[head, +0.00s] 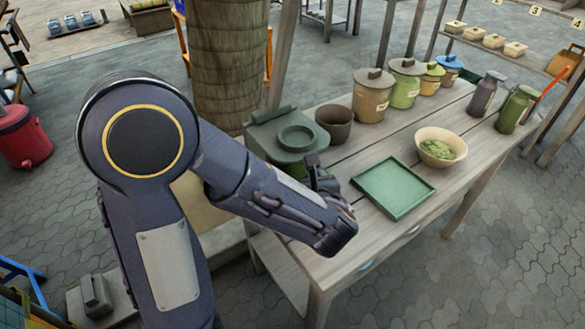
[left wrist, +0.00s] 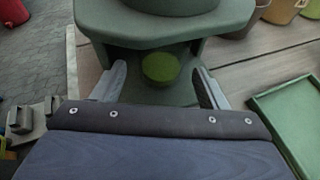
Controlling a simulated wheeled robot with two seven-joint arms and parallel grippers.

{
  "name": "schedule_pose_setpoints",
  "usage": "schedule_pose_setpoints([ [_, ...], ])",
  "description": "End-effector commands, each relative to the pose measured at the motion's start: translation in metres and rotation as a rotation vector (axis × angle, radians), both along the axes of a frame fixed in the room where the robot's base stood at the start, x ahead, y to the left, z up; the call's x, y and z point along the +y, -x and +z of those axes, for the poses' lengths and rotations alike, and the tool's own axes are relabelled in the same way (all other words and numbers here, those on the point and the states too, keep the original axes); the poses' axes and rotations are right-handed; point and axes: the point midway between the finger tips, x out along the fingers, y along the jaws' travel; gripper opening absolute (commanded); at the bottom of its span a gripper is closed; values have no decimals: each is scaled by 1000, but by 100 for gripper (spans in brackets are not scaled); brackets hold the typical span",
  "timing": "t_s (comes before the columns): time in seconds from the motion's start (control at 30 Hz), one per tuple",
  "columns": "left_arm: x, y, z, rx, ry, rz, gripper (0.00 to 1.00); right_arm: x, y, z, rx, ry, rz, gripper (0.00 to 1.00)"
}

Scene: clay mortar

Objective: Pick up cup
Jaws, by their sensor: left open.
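A green machine (head: 285,135) with a round top stands at the near left end of the wooden table. In the left wrist view the machine (left wrist: 160,25) has a recess below its overhang. A small round thing with a bright green top (left wrist: 161,66) sits in that recess; it looks like the cup, but its sides are hard to see. My left gripper (head: 322,178) is at the machine's front. In the left wrist view its fingers (left wrist: 161,80) are open, one on each side of the round green thing, with nothing clearly held. My right gripper is not in view.
A green tray (head: 394,188) lies right of my left gripper. A bowl of green leaves (head: 441,148), a dark brown pot (head: 335,122) and several lidded jars (head: 373,95) stand farther back. A thick trunk-like post (head: 228,60) rises behind the machine.

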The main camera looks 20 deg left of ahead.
Motion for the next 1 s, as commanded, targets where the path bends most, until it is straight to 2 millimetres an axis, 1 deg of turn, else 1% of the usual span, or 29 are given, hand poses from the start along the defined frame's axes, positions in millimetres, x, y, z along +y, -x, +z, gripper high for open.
schedule_pose_setpoints([
  [0.03, 5, -5, -4, 0, 0, 5, 67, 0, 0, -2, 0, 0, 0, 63],
  [0.17, 13, -15, -10, 1, 0, 6, 67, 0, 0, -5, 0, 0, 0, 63],
  [0.3, 23, -31, -21, 2, 1, 9, 67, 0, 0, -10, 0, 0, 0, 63],
  [0.4, 31, -41, -26, 1, 2, 8, 67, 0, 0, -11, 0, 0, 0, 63],
  [0.53, 35, -48, -28, 0, 3, 6, 67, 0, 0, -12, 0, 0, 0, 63],
  [0.73, 35, -48, -28, 0, 3, 5, 67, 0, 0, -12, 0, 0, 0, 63],
  [0.77, 35, -48, -28, 0, 3, 5, 64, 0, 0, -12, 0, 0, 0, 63],
  [1.0, 35, -48, -28, 0, 3, 5, 33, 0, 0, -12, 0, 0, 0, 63],
])
